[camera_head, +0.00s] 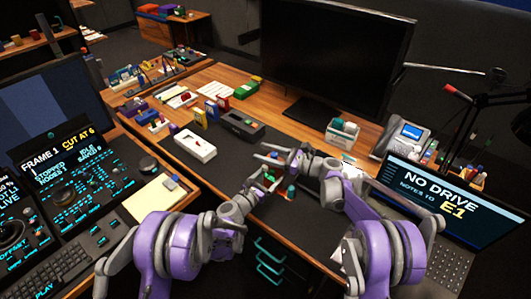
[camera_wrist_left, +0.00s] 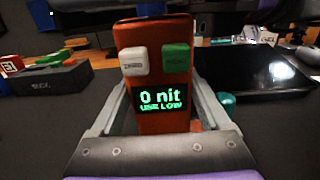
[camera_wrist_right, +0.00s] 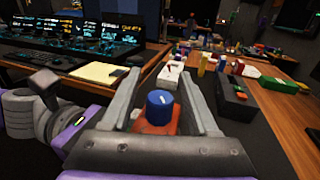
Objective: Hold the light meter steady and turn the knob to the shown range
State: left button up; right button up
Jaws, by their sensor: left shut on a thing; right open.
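The light meter (camera_wrist_left: 158,60) is an orange upright body in the left wrist view. It has a white button (camera_wrist_left: 134,61), a green button (camera_wrist_left: 177,57) and a dark screen (camera_wrist_left: 161,101) reading "0 nit" and "USE LOW". My left gripper (camera_head: 262,184) is shut on the meter, one finger at each side. The blue knob (camera_wrist_right: 160,106) stands on the orange body in the right wrist view, with a pale mark on top. My right gripper (camera_wrist_right: 160,72) is open, its fingers on either side of the knob with gaps showing. In the head view the grippers largely hide the meter.
A white box (camera_head: 195,146) and a dark box (camera_head: 243,124) stand behind on the dark mat. A teal-topped object (camera_head: 291,191) stands close to the grippers. A laptop (camera_head: 440,200) reading "NO DRIVE" is at right. A yellow notepad (camera_head: 155,198) lies at left.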

grip_shut()
jog(key=shift+w+m+t, duration=0.1)
jog(key=shift+m+t, duration=0.2)
jog(key=shift+t, duration=0.1)
jog(key=m+t+h, duration=0.1)
jog(key=t, duration=0.1)
jog(key=m+t+h, duration=0.1)
jog(key=m+t, duration=0.1)
jog(key=w+m+t+h, duration=0.1)
jog(key=h, duration=0.1)
jog(key=shift+d+t, duration=0.3)
jog(key=shift+t, duration=0.1)
jog(key=m+t+h, duration=0.3)
jog(key=h, duration=0.1)
jog(key=shift+w+d+r+m, duration=0.1)
jog(key=shift+w+d+m, duration=0.15)
jog(key=shift+d+m, duration=0.1)
jog(key=shift+d+m+t+h, duration=0.2)
jog(key=shift+m+t+h, duration=0.15)
jog(key=shift+h, duration=0.35)
